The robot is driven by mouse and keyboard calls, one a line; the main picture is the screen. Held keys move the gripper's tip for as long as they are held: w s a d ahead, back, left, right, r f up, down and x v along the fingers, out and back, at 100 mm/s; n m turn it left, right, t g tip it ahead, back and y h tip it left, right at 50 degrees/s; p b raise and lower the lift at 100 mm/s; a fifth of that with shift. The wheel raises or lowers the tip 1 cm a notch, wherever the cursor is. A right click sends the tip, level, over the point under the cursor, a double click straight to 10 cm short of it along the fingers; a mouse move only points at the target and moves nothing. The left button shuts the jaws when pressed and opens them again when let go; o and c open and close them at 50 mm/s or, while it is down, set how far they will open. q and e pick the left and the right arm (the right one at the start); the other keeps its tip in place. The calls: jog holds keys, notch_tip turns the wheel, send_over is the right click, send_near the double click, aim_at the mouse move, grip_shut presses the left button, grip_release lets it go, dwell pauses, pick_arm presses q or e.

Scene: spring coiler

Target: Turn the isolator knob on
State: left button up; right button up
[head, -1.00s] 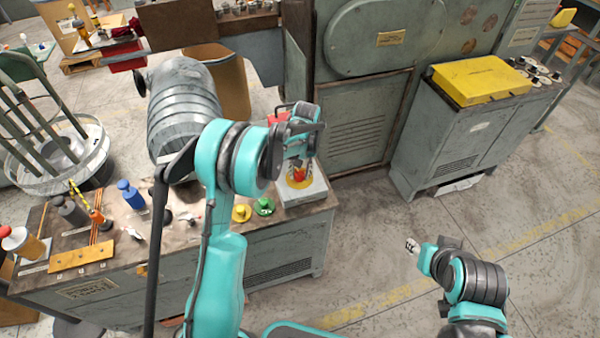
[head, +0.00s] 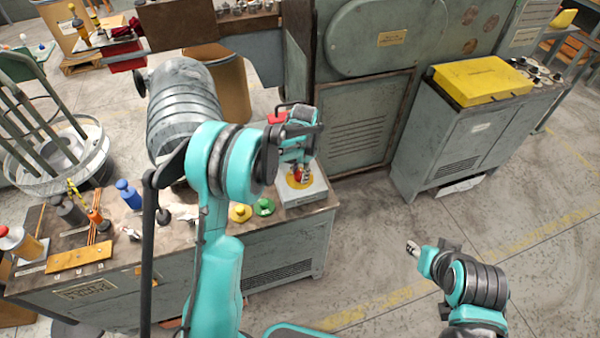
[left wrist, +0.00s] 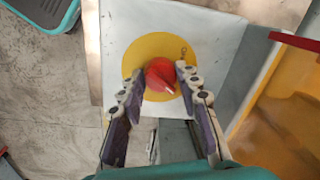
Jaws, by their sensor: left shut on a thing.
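The isolator knob (left wrist: 160,74) is red and sits on a round yellow plate (left wrist: 153,44) on a pale grey box. In the left wrist view a pale mark shows on its lower right side. In the head view the knob (head: 298,175) is partly hidden by my gripper. The box (head: 312,190) stands at the right end of the bench. My left gripper (left wrist: 156,76) is shut on the knob, one finger on each side of it. My right gripper (head: 411,246) is low at the right, well away from the box; its fingers are too small to read.
A yellow button (head: 240,213) and a green button (head: 264,207) sit on the bench (head: 270,245) left of the box.

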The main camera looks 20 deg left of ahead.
pick_arm(q)
jog(key=shift+m, duration=1)
jog(key=o, duration=1.2)
jog(key=shift+c, duration=0.2)
notch_tip(320, 180, up, 12)
jog(key=shift+s+d, duration=0.3)
